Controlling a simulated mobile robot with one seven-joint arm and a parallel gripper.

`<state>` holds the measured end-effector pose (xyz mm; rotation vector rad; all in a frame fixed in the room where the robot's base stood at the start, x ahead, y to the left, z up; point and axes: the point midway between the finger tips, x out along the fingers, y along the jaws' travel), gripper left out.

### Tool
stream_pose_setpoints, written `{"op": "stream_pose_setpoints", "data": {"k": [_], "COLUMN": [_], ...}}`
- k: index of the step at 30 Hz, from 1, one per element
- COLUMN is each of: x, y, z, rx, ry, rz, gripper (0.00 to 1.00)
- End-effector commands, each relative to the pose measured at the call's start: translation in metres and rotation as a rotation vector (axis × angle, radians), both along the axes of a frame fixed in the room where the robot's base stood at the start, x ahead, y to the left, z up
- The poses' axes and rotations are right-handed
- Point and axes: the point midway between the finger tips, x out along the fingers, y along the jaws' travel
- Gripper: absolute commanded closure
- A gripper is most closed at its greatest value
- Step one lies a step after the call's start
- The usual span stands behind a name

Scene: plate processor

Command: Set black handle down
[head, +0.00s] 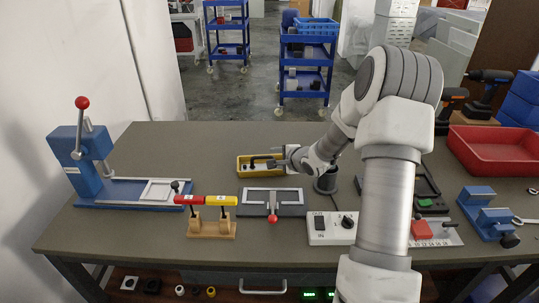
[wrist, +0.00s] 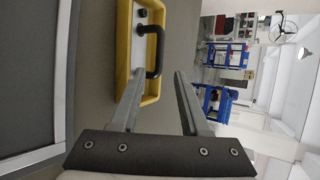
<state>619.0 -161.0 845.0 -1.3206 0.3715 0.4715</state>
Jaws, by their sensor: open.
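The black handle (wrist: 156,48) shows in the wrist view as a C-shaped bar. It stands on the white plate inside a yellow tray (wrist: 157,90). In the head view the yellow tray (head: 243,172) lies on the workbench, left of my wrist. My gripper (wrist: 159,72) is open, and its two fingertips appear on either side of the handle's near end in the wrist view. I cannot tell whether they touch it. In the head view my gripper (head: 270,160) is over the tray's right part and partly hides the handle.
A blue press with a red knob (head: 82,103) stands at the left. In front are red and yellow handles on a wooden stand (head: 211,228), a grey plate fixture (head: 290,210) and a white switch box (head: 325,238).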

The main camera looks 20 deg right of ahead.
Motion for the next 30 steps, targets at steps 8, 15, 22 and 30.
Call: {"op": "stream_pose_setpoints", "data": {"k": [8, 15, 22, 30], "x": [-0.041, -0.05, -0.05, -0.05], "y": [-0.006, -0.006, -0.007, -0.003], "z": [0.027, 0.031, 0.03, 0.037], "rx": [0.0, 0.001, 0.001, -0.032], "ry": [0.001, 0.0, 0.0, 0.004], "rz": [-0.001, 0.001, 0.001, 0.014], "gripper": [0.55, 0.55, 0.55, 0.55]}}
